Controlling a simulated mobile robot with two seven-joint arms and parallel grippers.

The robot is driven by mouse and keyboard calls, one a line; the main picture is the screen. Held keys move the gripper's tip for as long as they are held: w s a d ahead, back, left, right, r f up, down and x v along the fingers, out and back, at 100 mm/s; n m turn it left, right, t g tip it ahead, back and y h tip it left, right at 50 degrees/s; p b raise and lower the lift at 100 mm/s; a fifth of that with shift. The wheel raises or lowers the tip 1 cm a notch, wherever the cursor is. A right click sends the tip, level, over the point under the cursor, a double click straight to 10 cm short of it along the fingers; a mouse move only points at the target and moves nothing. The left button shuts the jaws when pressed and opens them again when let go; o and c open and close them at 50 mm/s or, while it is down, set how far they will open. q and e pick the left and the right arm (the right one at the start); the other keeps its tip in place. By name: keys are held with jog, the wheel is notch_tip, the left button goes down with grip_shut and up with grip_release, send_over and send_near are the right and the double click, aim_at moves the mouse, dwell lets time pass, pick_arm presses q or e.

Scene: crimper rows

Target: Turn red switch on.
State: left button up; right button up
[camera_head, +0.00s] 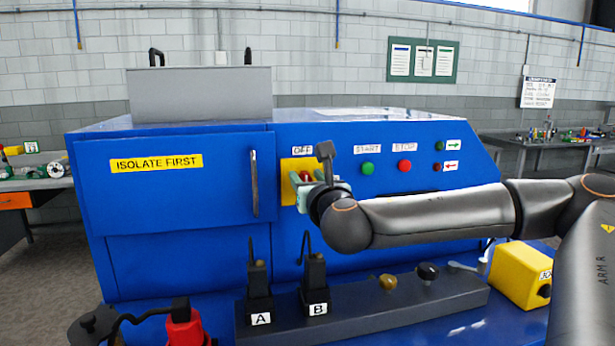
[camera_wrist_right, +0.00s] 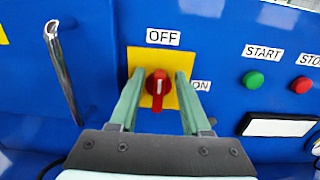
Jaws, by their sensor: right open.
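The red switch (camera_wrist_right: 157,83) is a round rotary knob on a yellow plate (camera_wrist_right: 137,58) on the blue machine's front. In the right wrist view its white mark points up toward the OFF label (camera_wrist_right: 163,37). The ON label (camera_wrist_right: 201,86) is to its right. My right gripper (camera_wrist_right: 156,76) is open, with one green finger on each side of the knob; I cannot tell whether they touch it. In the head view the right gripper (camera_head: 314,183) is at the yellow plate and partly hides the knob. My left gripper is not in view.
A green START button (camera_head: 367,168) and a red STOP button (camera_head: 404,166) are right of the switch. A door handle (camera_head: 254,183) stands out on the left. Below are a grey block (camera_head: 400,305) with black parts marked A and B and a yellow box (camera_head: 520,272).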

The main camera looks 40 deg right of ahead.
grip_shut()
dwell(0.3)
dwell(0.3)
